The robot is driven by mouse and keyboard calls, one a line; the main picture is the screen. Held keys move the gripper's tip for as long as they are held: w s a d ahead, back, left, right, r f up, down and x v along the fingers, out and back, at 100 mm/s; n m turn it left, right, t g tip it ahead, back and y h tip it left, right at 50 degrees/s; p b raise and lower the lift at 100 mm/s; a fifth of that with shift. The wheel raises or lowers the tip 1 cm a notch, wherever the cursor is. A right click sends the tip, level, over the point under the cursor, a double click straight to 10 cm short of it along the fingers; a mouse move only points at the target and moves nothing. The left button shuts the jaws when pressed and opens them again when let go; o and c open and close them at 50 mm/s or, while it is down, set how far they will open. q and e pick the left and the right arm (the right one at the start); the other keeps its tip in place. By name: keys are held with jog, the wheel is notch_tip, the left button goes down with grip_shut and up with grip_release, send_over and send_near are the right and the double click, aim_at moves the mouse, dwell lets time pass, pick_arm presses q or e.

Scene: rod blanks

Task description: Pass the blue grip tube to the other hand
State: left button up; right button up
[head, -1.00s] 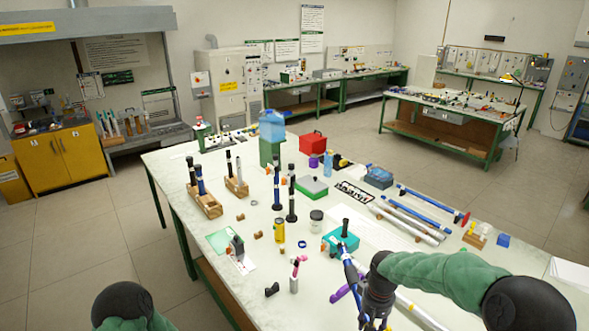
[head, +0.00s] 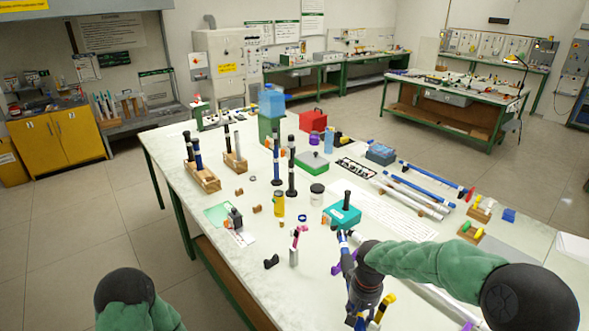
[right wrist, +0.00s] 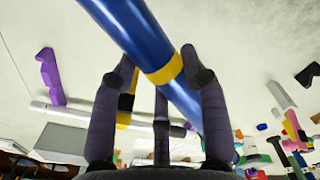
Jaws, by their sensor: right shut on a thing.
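The blue grip tube (right wrist: 142,38) has a yellow band and runs slantwise across the right wrist view. My right gripper (right wrist: 160,78) is shut on it near the band, one finger on each side. In the head view my right gripper (head: 365,288) is above the front of the bench, and it and the arm hide much of the tube. My left gripper is not in view; only a green and black part of my left arm shows at the bottom left.
The bench (head: 222,262) holds a teal box (head: 342,216), a yellow can (head: 279,203), tall black-topped tubes (head: 291,170) and a wooden rack (head: 204,178). Long tubes (head: 418,190) lie at the right. The bench's front left has some bare room.

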jog(key=shift+f+b, duration=0.45)
jog(key=shift+f, duration=0.25)
